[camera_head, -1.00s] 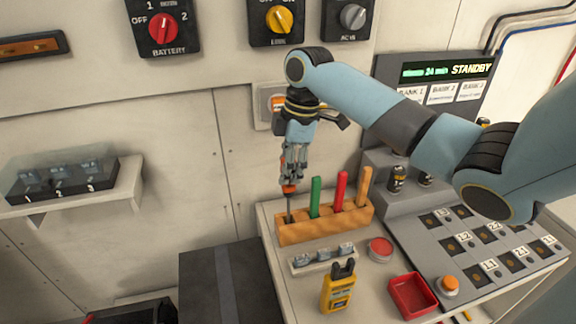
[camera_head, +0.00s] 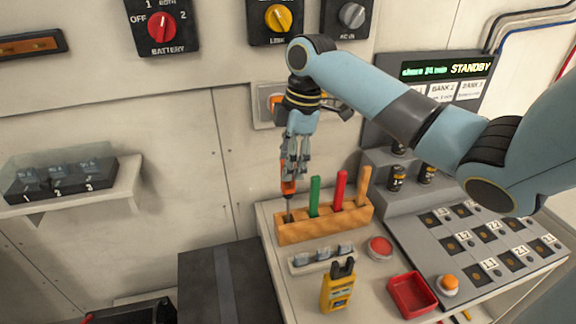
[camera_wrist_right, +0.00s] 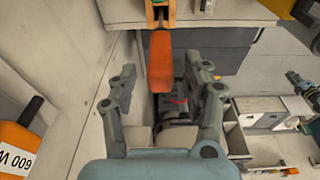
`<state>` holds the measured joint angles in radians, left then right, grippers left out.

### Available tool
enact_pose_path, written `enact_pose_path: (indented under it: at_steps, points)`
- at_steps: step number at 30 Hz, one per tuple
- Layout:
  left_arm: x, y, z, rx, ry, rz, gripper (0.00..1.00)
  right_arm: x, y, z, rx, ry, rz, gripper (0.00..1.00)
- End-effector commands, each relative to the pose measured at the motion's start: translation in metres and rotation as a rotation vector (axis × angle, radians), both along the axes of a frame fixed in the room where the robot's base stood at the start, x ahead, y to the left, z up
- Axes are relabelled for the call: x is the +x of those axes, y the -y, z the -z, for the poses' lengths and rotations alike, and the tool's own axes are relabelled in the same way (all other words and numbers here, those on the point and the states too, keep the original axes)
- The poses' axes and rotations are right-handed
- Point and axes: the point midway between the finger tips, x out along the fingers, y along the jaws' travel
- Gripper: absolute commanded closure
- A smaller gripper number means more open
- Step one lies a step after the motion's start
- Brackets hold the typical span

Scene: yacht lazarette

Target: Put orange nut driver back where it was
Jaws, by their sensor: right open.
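The orange nut driver (camera_head: 288,187) stands upright in the leftmost slot of the wooden rack (camera_head: 325,226), its thin shaft going down into the block. My right gripper (camera_head: 289,172) is just above it, pointing down, with its fingertips near the top of the handle. In the right wrist view the orange handle (camera_wrist_right: 161,62) lies between the spread fingers (camera_wrist_right: 163,92), with a gap on both sides. The right gripper is open and holds nothing. Green, red and light-orange handled tools stand in the other slots. My left gripper is not in view.
A yellow clamp meter (camera_head: 339,289), a fuse strip (camera_head: 322,257), a red button (camera_head: 380,248) and a red tray (camera_head: 412,295) sit in front of the rack. The wall with a socket (camera_head: 266,104) is close behind my gripper. A switch panel (camera_head: 480,247) stands right.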

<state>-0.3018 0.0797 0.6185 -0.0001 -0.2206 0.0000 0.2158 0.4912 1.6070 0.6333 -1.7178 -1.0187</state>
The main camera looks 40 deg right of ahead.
Motion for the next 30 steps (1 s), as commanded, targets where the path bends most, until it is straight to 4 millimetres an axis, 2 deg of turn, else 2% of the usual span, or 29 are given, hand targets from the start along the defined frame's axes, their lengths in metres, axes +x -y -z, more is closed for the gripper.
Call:
enact_pose_path:
  at_steps: [6, 13, 18, 30]
  points:
    - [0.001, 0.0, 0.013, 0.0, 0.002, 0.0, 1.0, -0.004, 0.008, -0.048, -0.004, 0.004, -0.001, 0.51]
    - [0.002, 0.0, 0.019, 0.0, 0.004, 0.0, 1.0, -0.008, 0.013, -0.086, -0.002, 0.003, 0.0, 0.51]
    - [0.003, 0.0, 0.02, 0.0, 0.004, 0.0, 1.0, -0.01, 0.013, -0.096, 0.0, 0.0, 0.0, 0.51]
    - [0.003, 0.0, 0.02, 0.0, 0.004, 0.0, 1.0, -0.01, 0.013, -0.096, 0.0, 0.0, 0.0, 0.51]
